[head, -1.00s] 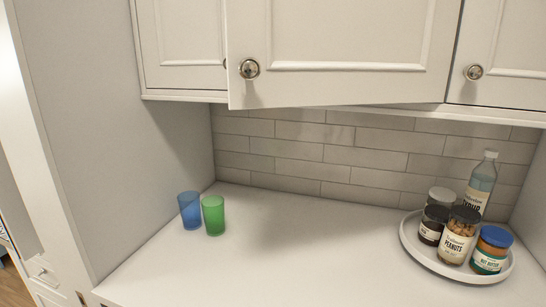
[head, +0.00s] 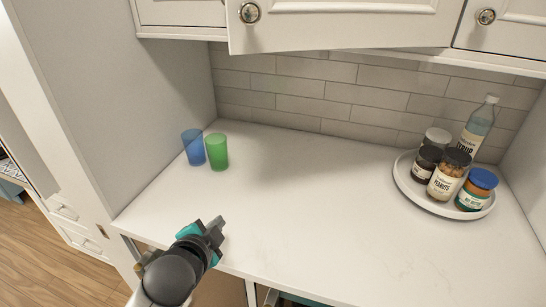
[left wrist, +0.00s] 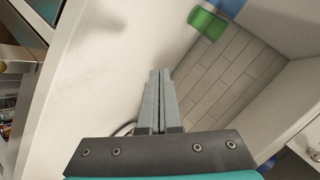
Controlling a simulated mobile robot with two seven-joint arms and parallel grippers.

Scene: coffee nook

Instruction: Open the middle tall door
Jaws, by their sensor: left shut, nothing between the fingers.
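The middle tall door (head: 345,24) is a white panelled upper cabinet door with a round metal knob (head: 249,13) at its lower left. It stands slightly ajar, its lower left corner swung out from the cabinet; its top is out of view. My left gripper (head: 214,228) is over the front edge of the counter, below and apart from the door. Its fingers are shut and empty, as the left wrist view (left wrist: 160,85) also shows. My right gripper is not in view.
A blue cup (head: 193,147) and a green cup (head: 217,152) stand at the counter's back left. A round white tray (head: 408,187) holds jars and a syrup bottle (head: 476,130) at right. The counter's middle is clear. A side panel (head: 165,90) bounds the left.

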